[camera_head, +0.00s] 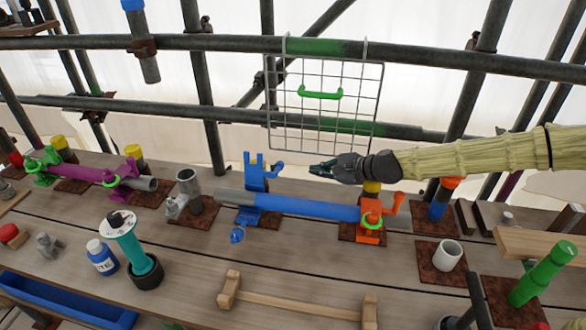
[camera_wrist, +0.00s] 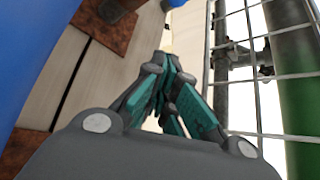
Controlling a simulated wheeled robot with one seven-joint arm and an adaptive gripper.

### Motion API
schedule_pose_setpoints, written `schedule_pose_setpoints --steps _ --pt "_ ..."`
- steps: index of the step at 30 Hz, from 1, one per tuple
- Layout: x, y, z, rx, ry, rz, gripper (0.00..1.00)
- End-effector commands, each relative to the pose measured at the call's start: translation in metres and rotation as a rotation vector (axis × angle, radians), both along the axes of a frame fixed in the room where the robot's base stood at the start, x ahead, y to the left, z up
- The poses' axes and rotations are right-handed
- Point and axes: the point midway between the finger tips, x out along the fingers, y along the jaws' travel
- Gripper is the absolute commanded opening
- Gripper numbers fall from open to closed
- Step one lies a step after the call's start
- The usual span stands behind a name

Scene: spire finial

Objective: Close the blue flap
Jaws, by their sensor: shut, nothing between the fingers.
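The blue flap (camera_head: 254,172) stands raised at the back of the blue clamp (camera_head: 250,213), with a blue lever at its right. A pipe (camera_head: 300,206), grey at its left end and blue along the rest, lies across this clamp and the orange clamp (camera_head: 370,221). My gripper (camera_head: 314,169) is shut and empty, to the right of the flap and apart from it, above and behind the pipe. In the wrist view its teal-padded fingers (camera_wrist: 160,62) are together. A large blue surface (camera_wrist: 28,45) fills the left edge there, probably the pipe.
A wire basket panel (camera_head: 324,108) with a green handle hangs from the scaffold rail just behind my gripper. The orange clamp's lever (camera_head: 397,202) stands up below my forearm. A grey fitting (camera_head: 188,190) is left of the blue clamp.

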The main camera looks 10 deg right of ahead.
Motion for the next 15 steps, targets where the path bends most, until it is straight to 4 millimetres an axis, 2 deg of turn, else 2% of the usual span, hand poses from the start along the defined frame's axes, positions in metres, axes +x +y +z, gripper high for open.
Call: schedule_pose_setpoints --steps 15 --pt "0.031 0.033 -0.025 0.000 0.003 0.000 0.00"
